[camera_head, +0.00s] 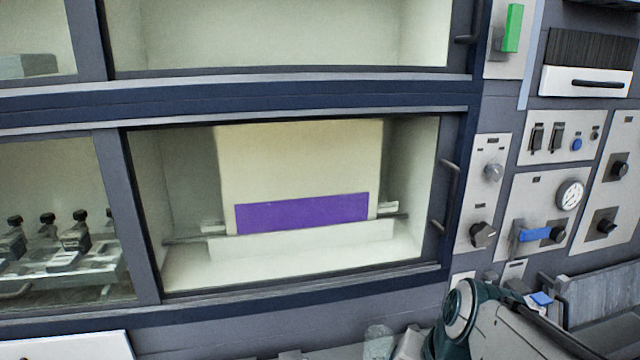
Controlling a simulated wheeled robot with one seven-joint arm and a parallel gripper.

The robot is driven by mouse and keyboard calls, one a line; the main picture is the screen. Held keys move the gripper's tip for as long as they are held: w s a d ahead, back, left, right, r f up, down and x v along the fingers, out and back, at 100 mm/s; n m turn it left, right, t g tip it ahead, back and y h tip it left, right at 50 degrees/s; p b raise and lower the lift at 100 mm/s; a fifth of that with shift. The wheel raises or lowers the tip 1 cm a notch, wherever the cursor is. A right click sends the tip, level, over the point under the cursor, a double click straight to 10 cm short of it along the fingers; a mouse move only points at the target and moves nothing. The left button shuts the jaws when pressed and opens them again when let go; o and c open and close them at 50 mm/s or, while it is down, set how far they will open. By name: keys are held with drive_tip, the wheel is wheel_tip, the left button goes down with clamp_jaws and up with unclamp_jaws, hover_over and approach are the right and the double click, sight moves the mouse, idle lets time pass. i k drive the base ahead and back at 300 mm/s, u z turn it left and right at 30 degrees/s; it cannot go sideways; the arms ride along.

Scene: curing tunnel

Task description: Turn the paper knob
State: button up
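A roll or sheet of pale paper (300,165) with a purple band (302,212) hangs behind the middle window, above a white ledge. On the narrow panel (472,205) to the right of that window are a round light grey knob (493,172) and a larger dark knob (482,235). Their labels are too small to read, so I cannot tell which is the paper knob. My arm (460,312) shows at the bottom right, below these knobs and apart from them. I cannot make out my gripper in this view.
Further right, panels carry a blue-handled lever (535,235), a round gauge (570,195), and more dark knobs (606,222). A green handle (512,28) is at the upper right. Window handles (450,170) stick out left of the narrow panel.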

sight(482, 234)
drive_tip(key=u, duration=0.05)
drive_tip(key=k, duration=1)
drive_tip(key=z, duration=1.15)
drive_tip(key=i, duration=1.05)
drive_tip(key=z, duration=0.1)
